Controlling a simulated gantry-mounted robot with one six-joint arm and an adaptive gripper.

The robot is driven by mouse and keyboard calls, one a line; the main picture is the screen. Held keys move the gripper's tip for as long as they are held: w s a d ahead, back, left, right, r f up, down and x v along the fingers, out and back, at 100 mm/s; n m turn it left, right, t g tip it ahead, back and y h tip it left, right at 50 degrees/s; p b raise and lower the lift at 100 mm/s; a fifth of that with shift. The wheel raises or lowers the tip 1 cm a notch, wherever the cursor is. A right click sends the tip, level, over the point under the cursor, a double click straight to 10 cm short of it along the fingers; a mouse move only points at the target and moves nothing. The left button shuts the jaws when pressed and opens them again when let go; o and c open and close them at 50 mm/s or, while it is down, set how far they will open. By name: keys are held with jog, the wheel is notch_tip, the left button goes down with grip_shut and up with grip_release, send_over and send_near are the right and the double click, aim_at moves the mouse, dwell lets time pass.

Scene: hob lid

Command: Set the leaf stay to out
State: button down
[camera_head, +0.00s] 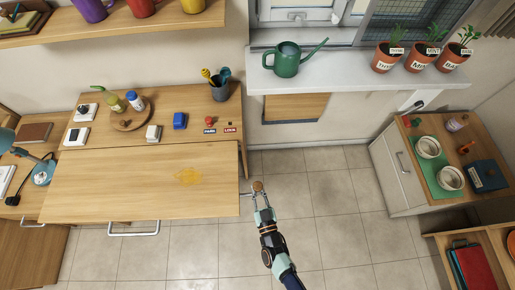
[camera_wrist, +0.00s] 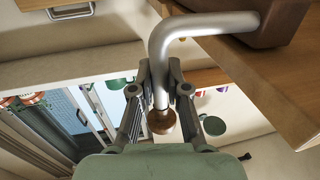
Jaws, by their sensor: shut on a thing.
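The leaf stay (camera_head: 247,194) is a bent grey metal rod with a round brown knob (camera_head: 257,185), at the right edge of the wide wooden leaf (camera_head: 120,182). In the wrist view the rod (camera_wrist: 205,22) leaves a brown block at the upper right and bends down to the knob (camera_wrist: 161,122). My gripper (camera_head: 260,197) is at the stay's free end. In the wrist view my gripper (camera_wrist: 160,82) is shut on the rod just by the knob. The stay's mount is hidden in the head view.
The desk (camera_head: 195,115) behind the leaf carries a pen cup, a round tray, a blue box and small labelled items. A metal bar handle (camera_head: 134,229) shows at the leaf's front. The tiled floor (camera_head: 335,190) to the right is clear up to a white cabinet (camera_head: 395,178).

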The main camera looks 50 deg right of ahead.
jog(key=c, duration=1.2)
grip_release()
jog(key=shift+s+a, duration=0.2)
jog(key=shift+o, duration=0.3)
jog(key=shift+w, duration=0.1)
jog(key=v, duration=1.2)
